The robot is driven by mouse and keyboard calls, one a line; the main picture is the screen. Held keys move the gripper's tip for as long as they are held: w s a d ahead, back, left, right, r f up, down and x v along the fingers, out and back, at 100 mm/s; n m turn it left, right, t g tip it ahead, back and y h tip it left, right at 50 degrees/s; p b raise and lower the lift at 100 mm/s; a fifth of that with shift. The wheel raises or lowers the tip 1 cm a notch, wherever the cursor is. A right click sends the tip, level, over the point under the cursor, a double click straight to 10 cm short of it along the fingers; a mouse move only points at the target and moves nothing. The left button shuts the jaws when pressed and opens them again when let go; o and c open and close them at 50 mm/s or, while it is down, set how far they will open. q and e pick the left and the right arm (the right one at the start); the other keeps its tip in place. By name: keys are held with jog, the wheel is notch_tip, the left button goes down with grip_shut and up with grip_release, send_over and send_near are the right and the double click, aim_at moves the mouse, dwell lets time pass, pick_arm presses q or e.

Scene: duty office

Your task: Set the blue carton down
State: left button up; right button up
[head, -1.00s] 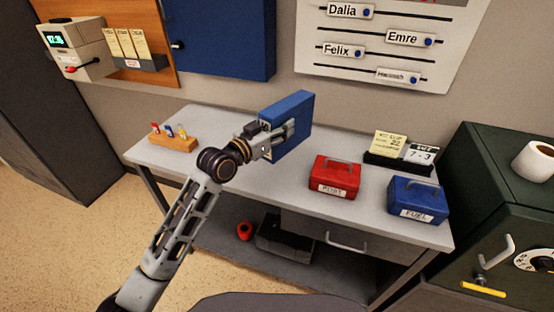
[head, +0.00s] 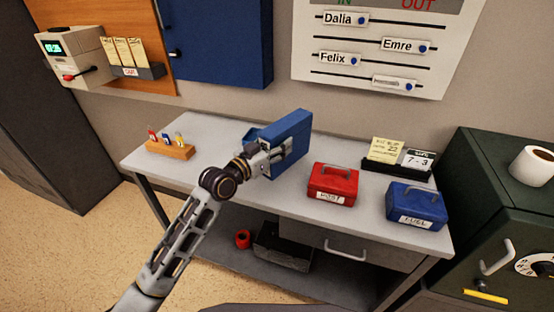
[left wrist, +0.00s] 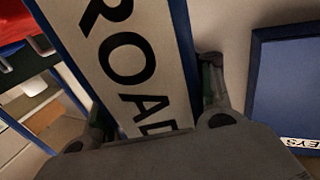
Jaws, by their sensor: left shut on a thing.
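The blue carton (head: 290,140) is upright over the middle of the grey desk, to the left of the red cash box. My left gripper (head: 275,153) is shut on it from the left side. In the left wrist view the carton's pale label with large dark letters (left wrist: 128,60) fills the space between the fingers. The carton's lower edge appears at or close to the desk top (head: 215,137); I cannot tell whether it touches. My right gripper is not in view.
A red cash box (head: 333,182) and a blue cash box (head: 416,205) stand to the right. A calendar stand (head: 398,168) is behind them. A wooden block with small coloured items (head: 170,150) is at the left. A green safe (head: 500,200) adjoins the right side.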

pick_arm(q)
jog(key=shift+f, duration=0.3)
jog(key=shift+f, duration=0.1)
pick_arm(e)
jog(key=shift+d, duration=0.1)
pick_arm(q)
notch_tip(320, 180, down, 4)
jog(key=shift+f, duration=0.1)
jog(key=shift+f+b, duration=0.3)
jog(key=shift+f, duration=0.05)
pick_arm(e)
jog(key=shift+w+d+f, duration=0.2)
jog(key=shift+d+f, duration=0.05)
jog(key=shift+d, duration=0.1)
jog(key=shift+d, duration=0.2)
